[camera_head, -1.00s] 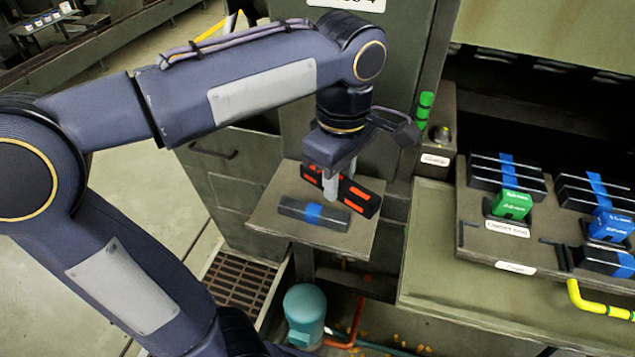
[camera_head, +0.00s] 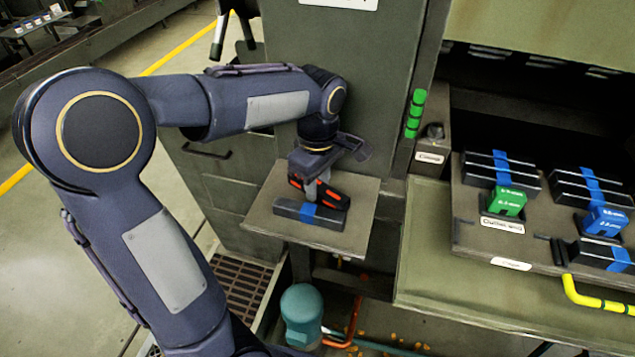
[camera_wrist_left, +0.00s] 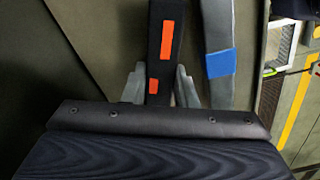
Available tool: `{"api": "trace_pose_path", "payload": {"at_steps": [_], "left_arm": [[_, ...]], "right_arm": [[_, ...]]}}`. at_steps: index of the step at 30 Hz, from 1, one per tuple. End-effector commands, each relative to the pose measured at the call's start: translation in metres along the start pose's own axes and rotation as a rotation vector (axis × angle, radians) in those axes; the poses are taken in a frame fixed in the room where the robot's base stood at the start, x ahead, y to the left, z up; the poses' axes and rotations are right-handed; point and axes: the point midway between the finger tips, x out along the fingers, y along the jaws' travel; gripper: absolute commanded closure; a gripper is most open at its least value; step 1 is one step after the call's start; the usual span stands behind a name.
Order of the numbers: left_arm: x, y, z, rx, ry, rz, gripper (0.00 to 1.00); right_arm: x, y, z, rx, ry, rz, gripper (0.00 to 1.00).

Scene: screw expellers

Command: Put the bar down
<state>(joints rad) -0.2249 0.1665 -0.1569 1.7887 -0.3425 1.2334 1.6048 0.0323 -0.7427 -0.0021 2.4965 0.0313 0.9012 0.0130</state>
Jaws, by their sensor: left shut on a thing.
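A black bar with orange marks (camera_head: 332,196) is between the fingers of my left gripper (camera_head: 313,190), at the small shelf (camera_head: 355,222). The gripper is shut on this bar; in the left wrist view the orange-marked bar (camera_wrist_left: 164,65) runs between its two grey fingers. A dark bar with a blue band (camera_head: 292,209) lies on the shelf just in front of it. In the wrist view the blue-banded bar (camera_wrist_left: 218,30) is beside the held bar, with a gap between them. I cannot tell whether the held bar touches the shelf. My right gripper is not in view.
A bench at the right carries a tray (camera_head: 470,232) with several blue-banded bars, a green block (camera_head: 507,202) and a blue block (camera_head: 605,221). A dark green cabinet (camera_head: 380,90) stands behind the shelf. A teal cylinder (camera_head: 301,310) is below. The shelf's front right is bare.

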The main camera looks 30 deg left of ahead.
Motion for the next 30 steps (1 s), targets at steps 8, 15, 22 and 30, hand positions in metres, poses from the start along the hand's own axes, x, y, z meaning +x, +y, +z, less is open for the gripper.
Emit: {"api": "trace_pose_path", "payload": {"at_steps": [8,15,22,30], "left_arm": [[0.002,0.000,0.000,-0.001,0.000,0.002,1.00],[0.002,0.000,0.000,-0.001,0.000,0.000,0.53],[0.001,0.000,0.000,-0.001,0.000,0.000,0.53],[-0.033,0.001,0.000,-0.001,0.000,0.006,0.53]], "right_arm": [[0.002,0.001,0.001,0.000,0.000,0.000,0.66],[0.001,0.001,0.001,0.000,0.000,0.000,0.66],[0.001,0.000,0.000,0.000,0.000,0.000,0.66],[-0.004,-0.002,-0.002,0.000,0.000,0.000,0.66]]}}
